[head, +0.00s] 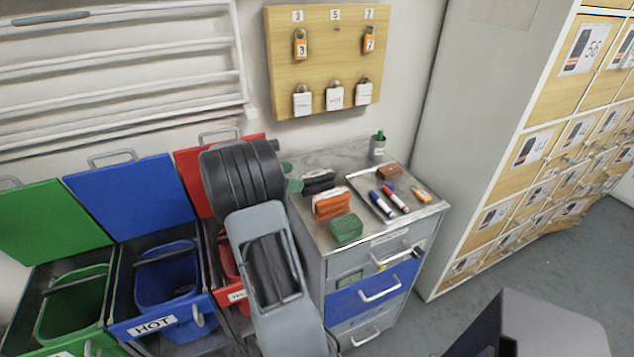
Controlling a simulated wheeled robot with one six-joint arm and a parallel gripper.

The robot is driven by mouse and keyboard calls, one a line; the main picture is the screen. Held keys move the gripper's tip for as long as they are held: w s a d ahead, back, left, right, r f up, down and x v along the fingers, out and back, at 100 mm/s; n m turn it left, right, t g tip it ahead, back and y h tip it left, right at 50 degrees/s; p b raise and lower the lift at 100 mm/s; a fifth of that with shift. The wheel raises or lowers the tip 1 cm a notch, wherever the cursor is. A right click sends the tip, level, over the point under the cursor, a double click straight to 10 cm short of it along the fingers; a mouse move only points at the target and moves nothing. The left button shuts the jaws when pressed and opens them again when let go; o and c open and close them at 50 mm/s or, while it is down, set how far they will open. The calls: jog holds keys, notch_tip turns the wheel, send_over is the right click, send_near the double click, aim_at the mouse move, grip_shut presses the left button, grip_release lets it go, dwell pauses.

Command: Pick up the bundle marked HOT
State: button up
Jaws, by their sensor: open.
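Several small bundles lie on the grey cabinet top (309,233): a black one (318,181), an orange one (331,206) with a pale strip along its top, and a green one (346,228) at the front. I cannot read HOT on any of them. My gripper (291,177) seems to show as two greenish tips beside the black wrist, at the left edge of the cabinet top. It is open, with nothing seen between the tips, just left of the black bundle. My arm hides part of the cabinet's left side.
A blue bin (167,275) labelled HOT stands between green (75,305) and red bins, lids raised. A tray (365,190) holds markers and a brown block (389,173); a cup (377,147) stands behind. A padlock board (325,65) hangs above. Lockers (510,150) rise right.

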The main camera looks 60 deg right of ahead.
aim_at(311, 178)
jog(key=shift+f+p+x, duration=0.1)
jog(key=shift+p+x, duration=0.05)
jog(key=shift+x, duration=1.65)
jog(key=shift+f+p+x, duration=0.15)
jog(key=shift+x, duration=1.65)
jog(key=shift+w, duration=0.15)
jog(key=c, duration=1.1)
jog(key=shift+r, duration=0.15)
